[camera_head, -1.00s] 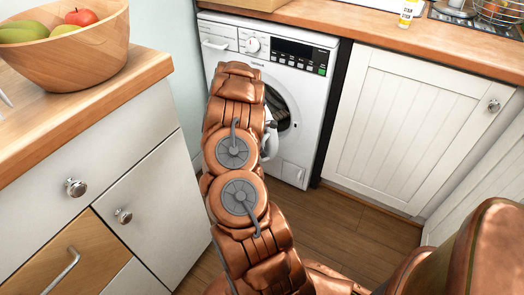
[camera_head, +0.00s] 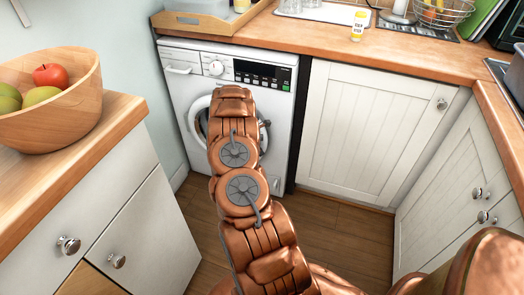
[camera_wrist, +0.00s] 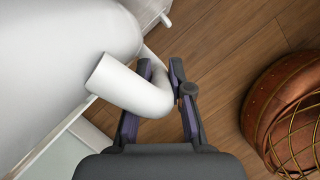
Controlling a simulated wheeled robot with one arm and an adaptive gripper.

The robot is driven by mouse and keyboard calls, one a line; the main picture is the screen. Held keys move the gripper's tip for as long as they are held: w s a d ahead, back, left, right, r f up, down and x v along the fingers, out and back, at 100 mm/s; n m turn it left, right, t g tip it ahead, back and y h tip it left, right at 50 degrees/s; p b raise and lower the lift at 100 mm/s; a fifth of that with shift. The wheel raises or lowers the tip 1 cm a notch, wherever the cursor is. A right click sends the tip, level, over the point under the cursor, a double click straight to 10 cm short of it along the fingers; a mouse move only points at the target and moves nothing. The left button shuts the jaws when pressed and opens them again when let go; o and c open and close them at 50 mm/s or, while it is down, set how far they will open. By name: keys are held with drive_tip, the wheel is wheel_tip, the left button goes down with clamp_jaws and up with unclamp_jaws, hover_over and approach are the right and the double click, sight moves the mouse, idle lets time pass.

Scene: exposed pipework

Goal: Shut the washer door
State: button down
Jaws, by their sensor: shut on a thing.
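The white washer (camera_head: 279,100) stands under the wooden counter at the back. Its round door (camera_head: 196,118) shows as a white ring with a dark middle, mostly hidden behind my arm in the head view. I cannot tell there whether it is ajar or flush. In the wrist view, a white curved handle (camera_wrist: 125,86) lies between the two dark fingers of my gripper (camera_wrist: 161,72), which is shut on it. A large rounded white surface (camera_wrist: 55,45) fills the upper left beside the handle. In the head view the gripper is mostly hidden behind my arm.
A counter with a wooden fruit bowl (camera_head: 55,105) is close on the left. White cabinets (camera_head: 365,130) stand right of the washer and along the right side (camera_head: 450,190). The wooden floor (camera_head: 335,235) between them is clear.

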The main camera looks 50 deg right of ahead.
drive_tip(key=shift+w+d+r, duration=0.1)
drive_tip(key=shift+d, duration=0.25)
drive_tip(key=c, duration=1.3)
unclamp_jaws()
drive_tip(key=shift+c, duration=0.2)
drive_tip(key=v, duration=1.2)
drive_tip(key=shift+a, duration=0.15)
